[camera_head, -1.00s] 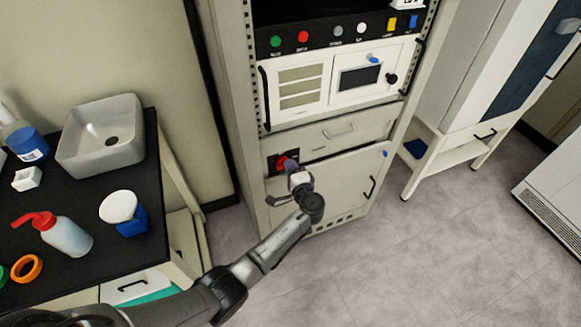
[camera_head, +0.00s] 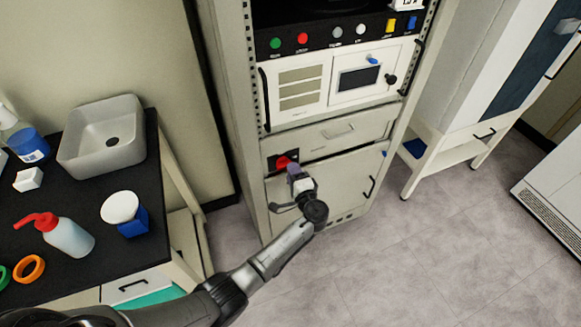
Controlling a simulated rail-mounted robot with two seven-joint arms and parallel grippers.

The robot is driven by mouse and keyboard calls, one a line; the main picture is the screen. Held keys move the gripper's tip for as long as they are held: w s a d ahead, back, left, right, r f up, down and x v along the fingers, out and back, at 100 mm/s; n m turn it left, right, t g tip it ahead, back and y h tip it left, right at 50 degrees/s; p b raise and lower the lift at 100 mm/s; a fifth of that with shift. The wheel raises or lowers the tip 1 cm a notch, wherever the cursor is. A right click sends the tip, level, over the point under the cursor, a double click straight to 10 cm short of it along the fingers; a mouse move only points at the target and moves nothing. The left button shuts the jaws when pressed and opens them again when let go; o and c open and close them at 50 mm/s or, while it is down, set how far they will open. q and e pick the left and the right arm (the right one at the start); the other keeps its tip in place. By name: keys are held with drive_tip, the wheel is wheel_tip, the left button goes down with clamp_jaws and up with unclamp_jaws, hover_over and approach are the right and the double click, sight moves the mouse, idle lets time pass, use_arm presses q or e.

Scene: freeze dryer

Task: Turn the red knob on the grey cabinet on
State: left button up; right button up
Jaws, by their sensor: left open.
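The red knob (camera_head: 282,161) sits on a dark panel at the lower left of the grey cabinet (camera_head: 252,165), below the drawer. My left gripper (camera_head: 293,172) is just below and to the right of the knob, in front of the cabinet's lower door. The gripper is open and appears empty. In this view it partly overlaps the panel's lower edge, and a small gap seems to show between it and the knob. The knob's exact turn position is too small to tell. My right gripper is not in view.
A black bench (camera_head: 75,250) at the left holds a sink (camera_head: 102,140), a red-capped wash bottle (camera_head: 62,235) and a blue jar with a white lid (camera_head: 124,212). A white stand (camera_head: 440,155) is at the right. The floor in front of the cabinet is clear.

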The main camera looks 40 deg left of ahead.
use_arm(q)
drive_tip(key=p+v, duration=0.2)
drive_tip(key=v, duration=0.9)
drive_tip(key=shift+s+d, duration=0.1)
drive_tip(key=s+d+r+n+g+h+p, duration=0.1)
drive_tip(key=s+d+r+n+h+p, duration=0.4)
drive_tip(key=s+r+h, duration=0.7)
drive_tip(key=s+a+f+g+h+p, duration=0.15)
drive_tip(key=s+p, duration=0.25)
drive_tip(key=s, duration=0.7)
drive_tip(key=s+f+g+h+p, duration=0.1)
drive_tip(key=s+g+h+p, duration=0.15)
drive_tip(key=s, duration=0.85)
wheel_tip(320, 180, up, 37)
drive_tip(key=p, duration=3.8)
drive_tip(key=shift+m, duration=0.4)
drive_tip(key=shift+w+r, duration=0.1)
